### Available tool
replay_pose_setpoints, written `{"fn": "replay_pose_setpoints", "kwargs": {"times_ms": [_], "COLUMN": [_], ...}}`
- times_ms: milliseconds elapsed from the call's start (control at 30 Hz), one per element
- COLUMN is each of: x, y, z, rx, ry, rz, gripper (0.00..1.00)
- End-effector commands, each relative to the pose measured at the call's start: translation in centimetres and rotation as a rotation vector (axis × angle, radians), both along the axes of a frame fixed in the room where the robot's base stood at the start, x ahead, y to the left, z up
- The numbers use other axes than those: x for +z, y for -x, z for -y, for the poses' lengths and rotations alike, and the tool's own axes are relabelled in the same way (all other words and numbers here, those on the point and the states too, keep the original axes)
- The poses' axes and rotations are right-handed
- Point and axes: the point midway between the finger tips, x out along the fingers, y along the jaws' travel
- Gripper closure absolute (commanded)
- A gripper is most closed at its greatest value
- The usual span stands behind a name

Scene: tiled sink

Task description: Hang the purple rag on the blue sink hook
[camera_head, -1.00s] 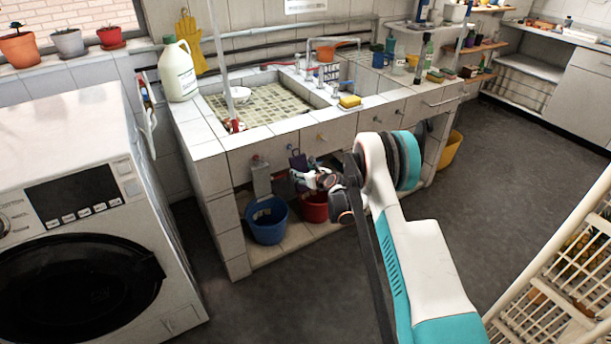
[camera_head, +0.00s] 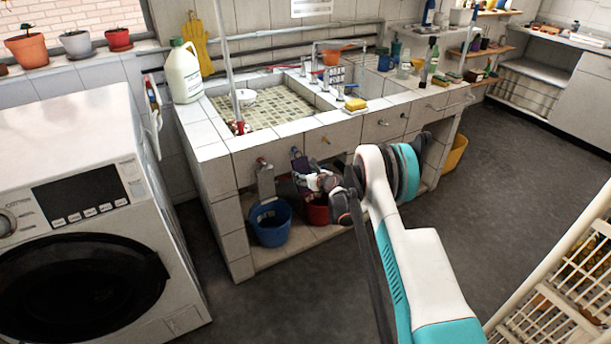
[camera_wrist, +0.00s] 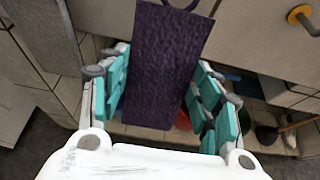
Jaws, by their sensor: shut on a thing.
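The purple rag (camera_wrist: 168,65) hangs upright between my gripper's teal fingers in the wrist view, with a dark loop (camera_wrist: 183,4) at its top edge. My gripper (camera_wrist: 163,95) is shut on it. In the head view my gripper (camera_head: 322,183) is at the sink's front, and the rag (camera_head: 301,164) shows as a small dark patch just left of it. The blue hook (camera_head: 295,151) appears on the sink front right at the rag's top. I cannot tell whether the loop is around it. The blue hook is not clear in the wrist view.
A yellow hook (camera_head: 325,140) is to the right, and a grey rag (camera_head: 266,180) hangs at the left. A blue bucket (camera_head: 270,222) and a red bucket (camera_head: 317,211) stand below. A washing machine (camera_head: 85,180) is at the left. Open floor lies in front.

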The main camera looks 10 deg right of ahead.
Motion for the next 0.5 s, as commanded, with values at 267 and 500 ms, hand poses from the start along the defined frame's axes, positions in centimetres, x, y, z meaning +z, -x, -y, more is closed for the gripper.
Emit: {"fn": "replay_pose_setpoints", "kwargs": {"times_ms": [267, 500], "x": [-0.17, -0.12], "y": [0.05, 0.04], "z": [-0.03, -0.02], "rx": [0.003, 0.001], "ry": [0.002, 0.001], "rz": [-0.003, -0.002], "gripper": [0.4, 0.19]}}
